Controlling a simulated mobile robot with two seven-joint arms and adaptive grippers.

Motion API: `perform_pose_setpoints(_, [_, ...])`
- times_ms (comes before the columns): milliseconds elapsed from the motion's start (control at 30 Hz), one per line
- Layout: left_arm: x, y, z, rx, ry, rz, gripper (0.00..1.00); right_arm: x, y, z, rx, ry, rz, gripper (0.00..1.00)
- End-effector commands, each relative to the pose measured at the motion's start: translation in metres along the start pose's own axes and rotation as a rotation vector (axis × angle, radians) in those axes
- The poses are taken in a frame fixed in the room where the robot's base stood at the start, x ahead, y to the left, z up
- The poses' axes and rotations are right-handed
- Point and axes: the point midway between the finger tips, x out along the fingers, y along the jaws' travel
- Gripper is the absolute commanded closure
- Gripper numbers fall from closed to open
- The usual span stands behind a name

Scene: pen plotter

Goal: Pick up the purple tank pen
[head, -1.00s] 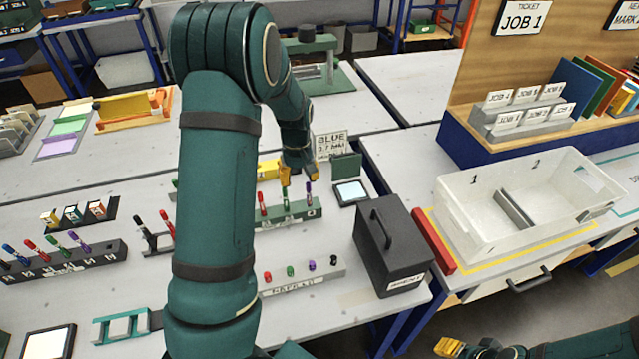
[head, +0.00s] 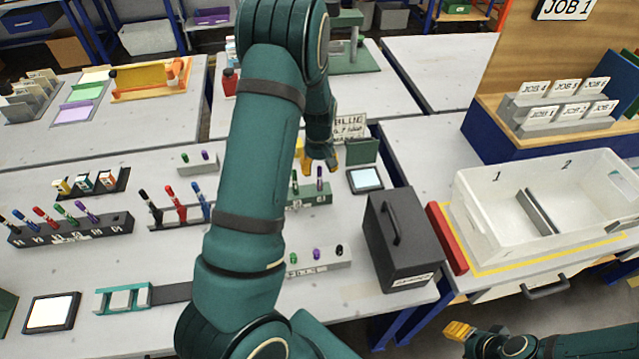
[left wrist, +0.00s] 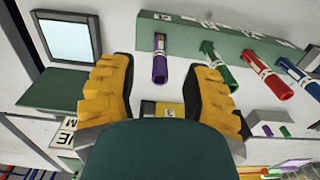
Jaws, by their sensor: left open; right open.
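The purple tank pen (head: 320,178) stands upright in the right end of a green rack (head: 316,196). My left gripper (head: 318,163) has yellow fingers and is open, just behind the rack in the head view. In the left wrist view its fingers lie either side of the pen's line, apart from it. My arm hides part of the rack in the head view. My right gripper (head: 458,331) is open at the lower right, away from the pens.
A black case (head: 402,240) stands right of the rack, and a small screen (head: 365,179) lies behind it. A cap strip (head: 325,262) lies in front. Another pen rack (head: 70,230) is at the left. A white crate (head: 480,225) stands on the right table.

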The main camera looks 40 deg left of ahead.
Motion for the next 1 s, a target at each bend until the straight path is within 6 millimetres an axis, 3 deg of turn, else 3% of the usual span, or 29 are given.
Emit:
perform_pose_setpoints(400, [0.049,0.000,0.001,0.000,-0.001,-0.001,0.51,0.006,0.002,0.002,-0.001,-0.003,0.000,0.53])
perform_pose_setpoints(667, [0.051,0.000,0.001,0.000,0.000,0.001,0.51,0.005,0.002,0.002,-0.001,-0.003,0.000,0.53])
perform_pose_setpoints(767, [0.051,0.000,0.001,0.000,0.000,0.001,0.80,0.005,0.002,0.002,-0.001,-0.003,0.000,0.53])
perform_pose_setpoints(800, [0.051,0.000,0.001,0.000,0.000,0.001,0.94,0.005,0.002,0.002,-0.001,-0.003,0.000,0.53])
perform_pose_setpoints(833, [0.051,0.000,0.001,0.000,0.000,0.001,1.00,0.005,0.002,0.002,-0.001,-0.003,0.000,0.53])
perform_pose_setpoints(1000, [0.051,0.000,0.001,0.000,0.000,0.000,1.00,0.005,0.002,0.002,-0.001,-0.003,0.000,0.53])
